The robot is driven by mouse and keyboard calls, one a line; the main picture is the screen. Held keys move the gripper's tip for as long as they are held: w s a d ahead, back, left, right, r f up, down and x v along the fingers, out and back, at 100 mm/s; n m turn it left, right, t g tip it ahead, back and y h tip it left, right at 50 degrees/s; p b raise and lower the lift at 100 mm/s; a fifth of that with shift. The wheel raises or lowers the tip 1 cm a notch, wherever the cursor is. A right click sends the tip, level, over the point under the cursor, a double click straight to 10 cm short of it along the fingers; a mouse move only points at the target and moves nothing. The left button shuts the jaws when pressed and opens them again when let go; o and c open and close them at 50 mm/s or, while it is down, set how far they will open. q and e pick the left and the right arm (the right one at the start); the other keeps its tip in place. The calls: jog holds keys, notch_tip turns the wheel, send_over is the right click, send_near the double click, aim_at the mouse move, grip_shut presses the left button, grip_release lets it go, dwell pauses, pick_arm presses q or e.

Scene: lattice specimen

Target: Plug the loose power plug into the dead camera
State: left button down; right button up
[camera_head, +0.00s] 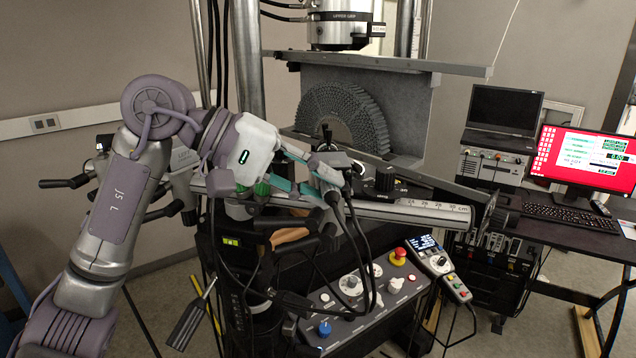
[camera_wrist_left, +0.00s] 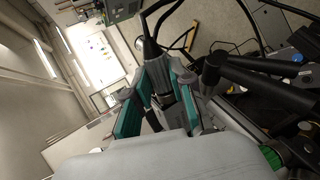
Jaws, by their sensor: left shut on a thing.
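My left gripper (camera_head: 322,172) reaches in from the left with teal fingers, shut on the plug. In the left wrist view, the fingers of the gripper (camera_wrist_left: 160,85) close around a dark plug (camera_wrist_left: 162,98) with a black cable leaving it upward. In the head view the plug is mostly hidden by the fingertips, and black cables hang below them. A black camera-like unit (camera_head: 385,181) sits on the scaled rail just right of the fingertips. I cannot tell whether the plug touches a socket, or which unit is the dead camera. My right gripper is out of view.
The scaled rail (camera_head: 425,211) runs below the grey arched specimen (camera_head: 345,115). A control panel (camera_head: 350,295) with knobs and a handheld pendant (camera_head: 440,265) stand below. A desk with a red-screened monitor (camera_head: 585,157) is at right. Hanging cables and black clamp handles crowd the gripper.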

aim_at(322, 184)
pick_arm(q)
jog(key=shift+w+a+r, duration=0.1)
jog(key=shift+w+r, duration=0.05)
jog(key=c, duration=1.4)
grip_release()
jog(key=o, duration=0.5)
jog(key=shift+w, duration=0.25)
jog(key=o, duration=0.5)
jog(key=shift+s, duration=0.15)
jog(key=shift+c, duration=0.2)
jog(key=shift+f, duration=0.2)
jog(key=shift+r, duration=0.1)
jog(key=shift+v, duration=2.45)
jog(key=w+v, duration=0.1)
jog(key=v, duration=1.1)
jog(key=shift+s, duration=0.55)
